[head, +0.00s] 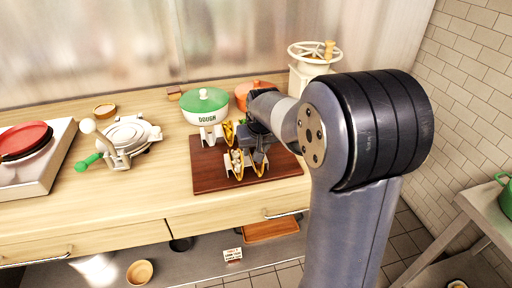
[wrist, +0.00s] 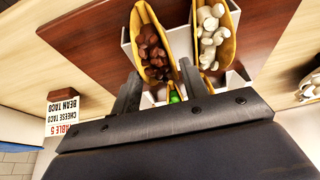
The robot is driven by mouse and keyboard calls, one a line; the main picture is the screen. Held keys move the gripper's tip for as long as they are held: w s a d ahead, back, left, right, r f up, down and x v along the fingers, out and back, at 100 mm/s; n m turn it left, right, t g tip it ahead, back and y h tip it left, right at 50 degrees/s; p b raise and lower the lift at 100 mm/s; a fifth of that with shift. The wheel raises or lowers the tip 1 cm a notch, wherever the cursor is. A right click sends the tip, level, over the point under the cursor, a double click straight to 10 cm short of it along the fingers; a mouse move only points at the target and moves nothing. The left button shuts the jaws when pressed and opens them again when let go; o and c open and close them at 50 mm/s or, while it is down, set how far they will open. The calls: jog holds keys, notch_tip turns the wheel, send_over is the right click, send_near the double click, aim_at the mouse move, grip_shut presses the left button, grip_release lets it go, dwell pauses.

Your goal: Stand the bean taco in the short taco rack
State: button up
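Two yellow-shelled tacos stand side by side in a white rack (wrist: 126,38) on the dark red board. One, with brown bean-like filling (wrist: 154,48), is at the left in the wrist view; in the head view it is the right taco (head: 260,168). The other holds white pieces (wrist: 212,38) and is at the left in the head view (head: 237,161). My gripper (wrist: 159,68) is open, its fingertips apart on either side of the brown-filled taco's near end. I cannot tell whether they touch. Another taco (head: 228,132) stands behind, partly hidden by my gripper.
The red board (head: 210,178) has free room at front left. A green-lidded dough pot (head: 204,103) and an orange pot stand behind it; a press (head: 128,135) is left. A ticket (wrist: 63,117) lists cheese taco and bean taco. My arm hides the counter's right side.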

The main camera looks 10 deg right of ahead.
jog(key=o, duration=0.3)
jog(key=shift+o, duration=0.2)
jog(key=v, duration=1)
jog(key=shift+r, duration=0.4)
jog(key=shift+s+f, duration=0.1)
jog(key=x, duration=1.1)
jog(key=shift+s+f, duration=0.1)
jog(key=shift+s, duration=0.05)
jog(key=shift+r+p, duration=0.65)
jog(key=shift+r, duration=0.3)
jog(key=shift+r+p, duration=0.5)
jog(key=shift+r, duration=0.3)
